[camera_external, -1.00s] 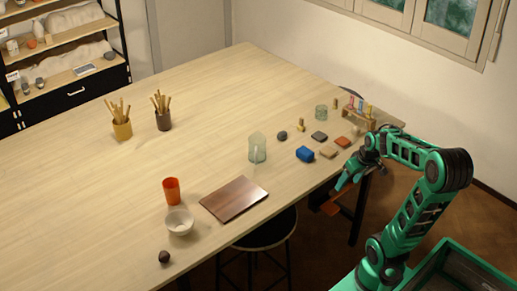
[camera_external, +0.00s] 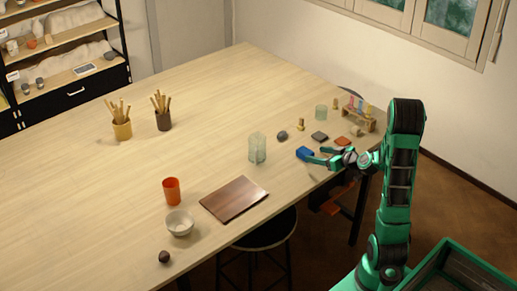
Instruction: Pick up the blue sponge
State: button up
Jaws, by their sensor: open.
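The blue sponge (camera_external: 304,153) is a small blue block lying on the wooden table (camera_external: 200,95) near its right front edge. My gripper (camera_external: 315,155) is over the table edge, pointing left at the sponge. Its green fingers are apart, with the tips at the sponge's right side. The picture is too small to tell whether they touch it or reach around it. The tan block beside the sponge is hidden behind my gripper.
Close by are a dark grey block (camera_external: 319,137), a reddish block (camera_external: 342,141), a dark ball (camera_external: 282,135) and a glass (camera_external: 257,148). A rack of coloured tubes (camera_external: 358,112) stands behind. A brown board (camera_external: 234,199) lies to the left. The table's middle is clear.

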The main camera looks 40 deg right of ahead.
aim_at(307, 152)
jog(key=x, duration=0.7)
jog(key=shift+w+f, duration=0.1)
jog(key=shift+w, duration=0.05)
jog(key=c, duration=1.1)
